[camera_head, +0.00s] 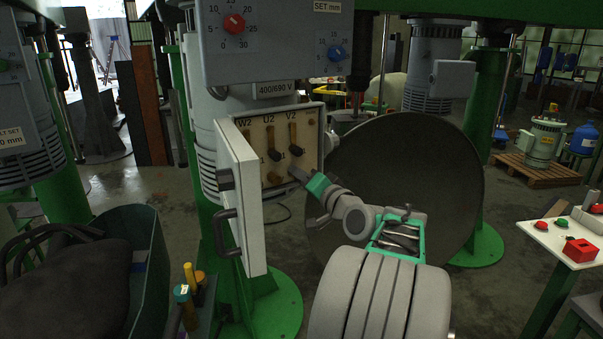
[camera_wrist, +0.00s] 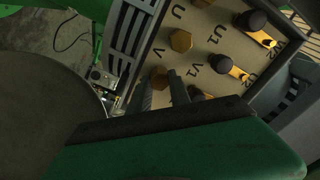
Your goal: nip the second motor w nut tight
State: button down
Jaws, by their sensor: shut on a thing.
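The motor's open terminal box (camera_head: 312,117), marked W2, U2 and V2, holds a tan board with brass nuts and dark-capped posts. My gripper (camera_head: 293,172) reaches into its lower right part. In the wrist view, my gripper's fingers (camera_wrist: 162,90) close around a brass nut (camera_wrist: 158,77), seated on the board below the letter V. Another brass nut (camera_wrist: 180,41) sits further up the row; a brass nut (camera_head: 274,177) also shows left of the fingers in the head view. I cannot read which letter belongs to the held nut.
The box's white door (camera_head: 243,200) stands open to the left, close to my gripper. A large dark disc (camera_head: 410,185) is right of the box. A green bin (camera_head: 148,265) with a dark bundle and a small table (camera_head: 560,240) with red items flank the floor.

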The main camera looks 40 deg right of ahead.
jog(key=shift+m+p, duration=5.2)
jog(key=shift+m, duration=1.2)
jog(key=shift+f, duration=0.1)
jog(key=c, duration=1.2)
grip_release()
jog(key=shift+s, duration=0.1)
